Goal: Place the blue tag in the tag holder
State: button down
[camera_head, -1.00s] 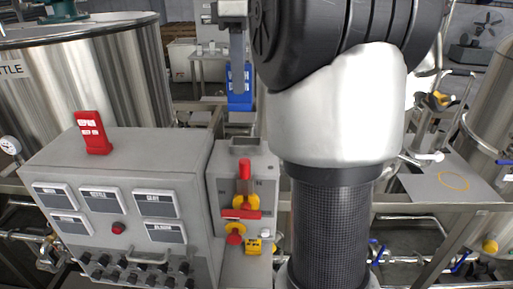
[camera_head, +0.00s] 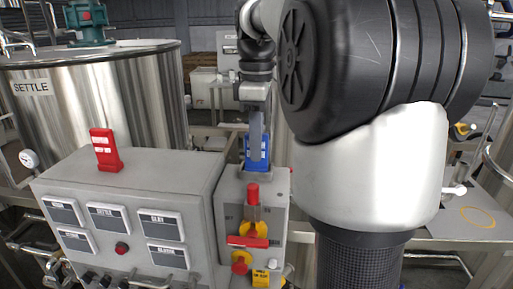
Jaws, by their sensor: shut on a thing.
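The blue tag (camera_head: 266,152) is upright below my gripper (camera_head: 256,148), whose finger covers part of its face. My gripper is shut on the tag. The grey tag holder (camera_head: 258,174) is on top of the small grey switch box. The tag's lower end is at the holder's mouth and looks to be at least partly inside. How deep it sits, and whether it touches the bottom, I cannot tell.
A red tag (camera_head: 105,150) stands on the larger grey control panel (camera_head: 165,175) to the left. A red-and-yellow switch (camera_head: 250,228) is on the box front below the holder. The steel settle tank (camera_head: 105,95) stands behind left. My arm fills the right.

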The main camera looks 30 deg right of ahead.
jog(key=shift+f, duration=0.2)
jog(key=shift+f, duration=0.1)
jog(key=c, duration=1.8)
grip_release()
jog(key=shift+o, duration=0.2)
notch_tip(320, 180, up, 12)
jog(key=p, duration=0.2)
jog(key=shift+r+p, duration=0.25)
jog(key=shift+p, duration=0.1)
